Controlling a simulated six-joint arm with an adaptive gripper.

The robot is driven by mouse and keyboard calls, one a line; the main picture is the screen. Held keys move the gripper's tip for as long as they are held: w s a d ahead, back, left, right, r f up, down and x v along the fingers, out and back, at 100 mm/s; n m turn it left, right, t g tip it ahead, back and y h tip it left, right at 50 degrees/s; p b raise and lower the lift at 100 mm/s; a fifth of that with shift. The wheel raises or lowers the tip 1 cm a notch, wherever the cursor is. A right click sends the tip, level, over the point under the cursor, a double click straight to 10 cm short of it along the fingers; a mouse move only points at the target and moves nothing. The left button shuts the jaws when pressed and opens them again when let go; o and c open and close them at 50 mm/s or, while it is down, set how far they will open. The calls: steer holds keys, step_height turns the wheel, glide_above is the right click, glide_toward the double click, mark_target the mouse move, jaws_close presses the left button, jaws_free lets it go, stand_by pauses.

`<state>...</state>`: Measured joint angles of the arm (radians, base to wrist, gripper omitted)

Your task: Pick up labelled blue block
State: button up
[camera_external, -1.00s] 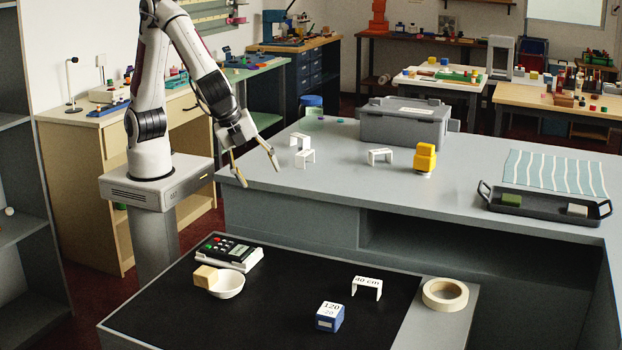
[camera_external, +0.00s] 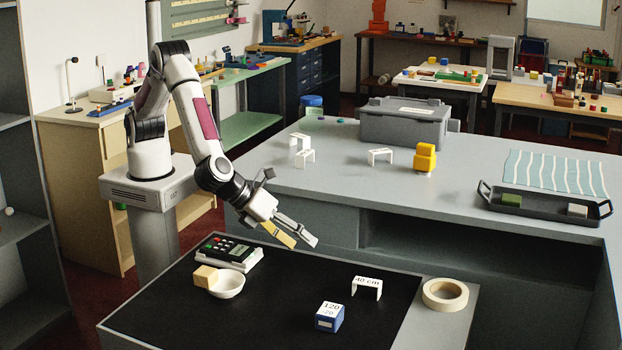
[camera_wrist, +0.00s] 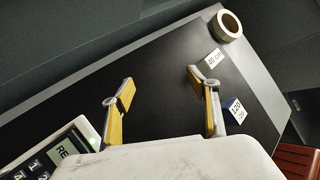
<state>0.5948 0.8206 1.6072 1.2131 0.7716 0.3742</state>
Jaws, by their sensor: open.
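The labelled blue block (camera_external: 329,318) sits on the black mat near its front right, with a white top reading "120" and "-20". In the wrist view the block (camera_wrist: 236,110) is at the right, just outside the right finger. My gripper (camera_external: 305,243) is open and empty, well above the mat's back edge, apart from the block and up and left of it in the external view. In the wrist view both fingers of my gripper (camera_wrist: 158,92) are spread, with only bare black mat between them.
A white "40 cm" stand (camera_external: 367,286) is just behind the block. A tape roll (camera_external: 445,295) lies to the right. A white bowl (camera_external: 228,285), a wooden block (camera_external: 206,276) and a card terminal (camera_external: 232,251) are at the left. The mat's middle (camera_external: 280,290) is clear.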

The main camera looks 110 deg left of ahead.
mark_target(330, 317)
steer(key=w+d+f+m+t, duration=0.1)
steer(key=w+d+m, duration=0.1)
steer(key=d, duration=0.1)
steer(key=w+d+f+m+t+h, duration=0.1)
steer(key=w+d+m, duration=0.1)
steer(key=w+d, duration=0.1)
steer(key=w+d+f+m+t, duration=0.1)
steer(key=w+d+m, duration=0.1)
steer(key=d+m, duration=0.1)
steer(key=shift+w+d+f+h, duration=0.15)
steer(key=shift+d+f+h, duration=0.25)
steer(key=shift+d, duration=0.05)
steer(key=w+d+r+m+t+h, duration=0.2)
steer(key=w+d+r+m+t, duration=0.1)
steer(key=w+d+r+m, duration=0.2)
steer(key=shift+d+r+m+h, duration=0.4)
steer(key=shift+d+m, duration=0.5)
steer(key=shift+d, duration=0.05)
steer(key=shift+w, duration=0.1)
steer(key=shift+f, duration=1.75)
steer(key=shift+f, duration=0.1)
